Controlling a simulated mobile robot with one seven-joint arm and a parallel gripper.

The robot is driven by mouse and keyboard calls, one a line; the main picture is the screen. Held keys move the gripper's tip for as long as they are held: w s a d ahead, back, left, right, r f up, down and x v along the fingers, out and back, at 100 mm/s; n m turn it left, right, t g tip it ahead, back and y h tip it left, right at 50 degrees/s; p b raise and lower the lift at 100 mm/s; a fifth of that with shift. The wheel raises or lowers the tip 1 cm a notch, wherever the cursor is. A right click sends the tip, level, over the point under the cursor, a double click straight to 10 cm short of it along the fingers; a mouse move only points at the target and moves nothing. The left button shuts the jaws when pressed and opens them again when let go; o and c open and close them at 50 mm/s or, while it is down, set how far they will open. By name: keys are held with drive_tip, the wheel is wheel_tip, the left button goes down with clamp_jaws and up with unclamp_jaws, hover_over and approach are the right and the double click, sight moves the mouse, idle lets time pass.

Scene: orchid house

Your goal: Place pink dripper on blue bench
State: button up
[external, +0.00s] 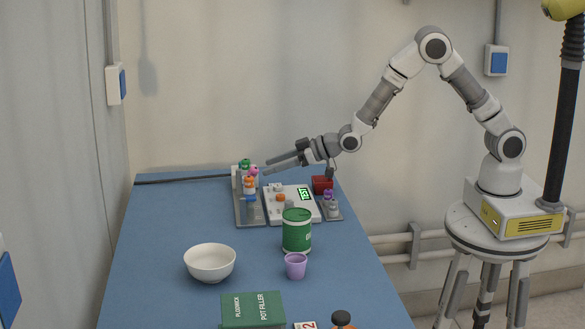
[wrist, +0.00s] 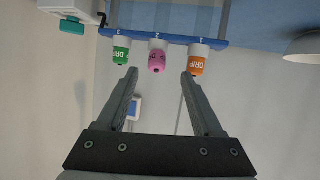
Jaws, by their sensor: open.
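The pink dripper (external: 253,170) stands in a rack at the back of the blue bench (external: 150,265), close to the green and orange ones. In the wrist view, which looks upside down, the pink dripper (wrist: 157,60) is in the middle slot, between the green dripper (wrist: 121,55) and the orange dripper (wrist: 197,66). My gripper (external: 267,167) reaches in from the right, its tips close to the pink dripper. In the wrist view my gripper (wrist: 160,74) is open, its fingers spread toward either side of the pink dripper, nothing visibly held.
A white device with a green display (external: 305,194), a red block (external: 322,185) and purple-topped bottles (external: 329,200) stand right of the rack. A green can (external: 297,232), purple cup (external: 296,265), white bowl (external: 210,262) and green box (external: 252,310) stand nearer. The bench's left side is clear.

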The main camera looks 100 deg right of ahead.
sight(254, 168)
drive_tip(key=shift+d+x, duration=0.1)
drive_tip(key=shift+x, duration=1.4)
drive_tip(key=shift+d+x, duration=0.15)
drive_tip(key=shift+x, duration=1.35)
drive_tip(key=shift+r, duration=0.1)
drive_tip(key=shift+s, duration=0.1)
clamp_jaws()
